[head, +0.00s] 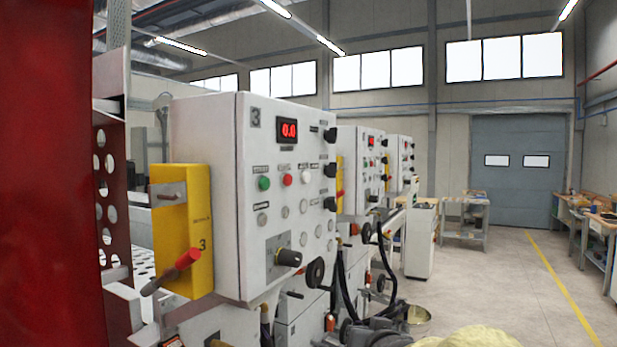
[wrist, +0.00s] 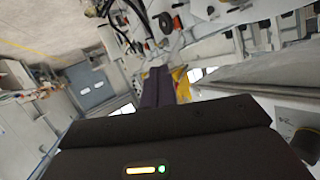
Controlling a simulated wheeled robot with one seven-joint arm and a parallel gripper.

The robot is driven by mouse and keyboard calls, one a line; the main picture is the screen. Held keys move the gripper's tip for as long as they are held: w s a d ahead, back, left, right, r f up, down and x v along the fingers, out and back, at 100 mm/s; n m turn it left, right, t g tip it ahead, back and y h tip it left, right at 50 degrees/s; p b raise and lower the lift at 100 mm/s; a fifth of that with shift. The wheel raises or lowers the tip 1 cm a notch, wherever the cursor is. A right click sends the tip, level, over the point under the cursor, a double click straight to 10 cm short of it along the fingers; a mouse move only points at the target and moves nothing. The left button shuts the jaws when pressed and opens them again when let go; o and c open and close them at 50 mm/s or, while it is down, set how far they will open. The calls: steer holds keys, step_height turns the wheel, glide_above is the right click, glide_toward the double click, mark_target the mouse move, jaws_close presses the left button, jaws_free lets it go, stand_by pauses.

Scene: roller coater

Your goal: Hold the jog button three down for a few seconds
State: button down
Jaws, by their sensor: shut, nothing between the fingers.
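The nearest control panel (head: 285,215), a white box marked 3, stands left of centre in the head view. Below the display are a green button (head: 264,183), a red button (head: 287,180) and a white button (head: 306,177), with several small grey buttons lower down. The labels are too small to read, so I cannot tell which is the jog button. My gripper (wrist: 157,85) shows in the wrist view with its dark fingers together and empty. It is not visible in the head view.
A yellow box (head: 184,232) marked 3, with a red-handled lever (head: 188,259), is left of the panel. Black knobs and a handwheel (head: 315,272) stick out. Similar panels (head: 362,170) stand behind. A large red surface fills the left edge. Open floor (head: 500,285) lies right.

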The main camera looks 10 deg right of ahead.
mark_target(306, 177)
step_height(306, 177, up, 30)
steer(key=w+n+t+y+p, duration=0.2)
steer(key=n+t+y, duration=0.1)
steer(key=t+y, duration=0.4)
steer(key=shift+w+a+r+t+p, duration=0.2)
steer(key=shift+a+t+p, duration=0.1)
steer(key=shift+t, duration=0.6)
steer(key=w+a, duration=0.5)
steer(key=a, duration=0.2)
steer(key=shift+w, duration=0.1)
stand_by(0.3)
steer(key=shift+w+a, duration=0.2)
steer(key=shift+a, duration=0.15)
